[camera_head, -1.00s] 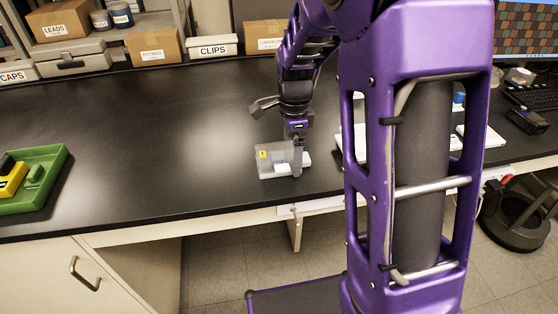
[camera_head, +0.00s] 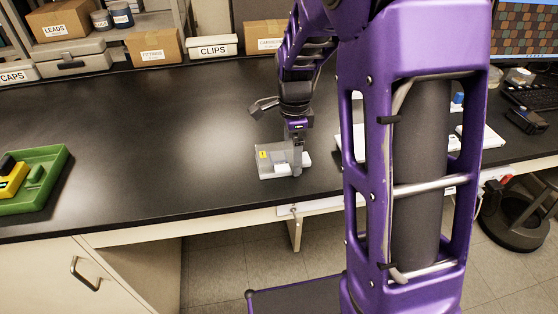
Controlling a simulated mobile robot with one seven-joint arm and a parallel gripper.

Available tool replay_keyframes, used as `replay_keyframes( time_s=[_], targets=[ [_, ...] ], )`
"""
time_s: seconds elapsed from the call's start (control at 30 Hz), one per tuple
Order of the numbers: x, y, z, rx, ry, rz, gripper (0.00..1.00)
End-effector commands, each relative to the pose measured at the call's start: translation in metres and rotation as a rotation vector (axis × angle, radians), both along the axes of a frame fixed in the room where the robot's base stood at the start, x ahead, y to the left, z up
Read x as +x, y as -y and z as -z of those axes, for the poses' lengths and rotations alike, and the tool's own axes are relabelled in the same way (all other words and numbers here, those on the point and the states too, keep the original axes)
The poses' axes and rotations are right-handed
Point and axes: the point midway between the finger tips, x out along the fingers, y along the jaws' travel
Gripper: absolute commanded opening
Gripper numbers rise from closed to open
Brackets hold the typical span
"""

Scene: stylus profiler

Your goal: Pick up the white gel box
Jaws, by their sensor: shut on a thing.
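The white gel box (camera_head: 269,165) is on the black bench near its front edge. It has a clear, greyish upper part with a yellow label and a white base. My gripper (camera_head: 296,168) points down at the box's right part and is shut on it. The finger nearer the camera shows in front of the box; the other finger is hidden. I cannot tell whether the box is clear of the bench top.
A green tray (camera_head: 58,164) with yellow and black things lies at the left. Labelled boxes, one marked CLIPS (camera_head: 213,46), stand along the back. White equipment (camera_head: 350,146) is partly hidden behind my purple arm. The bench between is clear.

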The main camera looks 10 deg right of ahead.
Motion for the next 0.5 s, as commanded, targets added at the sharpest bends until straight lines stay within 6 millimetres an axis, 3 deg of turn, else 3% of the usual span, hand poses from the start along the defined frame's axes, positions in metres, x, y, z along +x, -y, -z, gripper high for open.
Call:
replay_keyframes(
  time_s=[0.07, 0.4, 0.5],
  targets=[
    [0.0002, 0.0000, -0.0003, 0.000, 0.001, 0.000, 0.61],
    [0.0002, 0.0000, -0.0003, 0.000, 0.001, 0.000, 0.00],
    [0.0002, 0.0000, -0.0005, 0.000, 0.001, 0.000, 0.00]
  ],
)
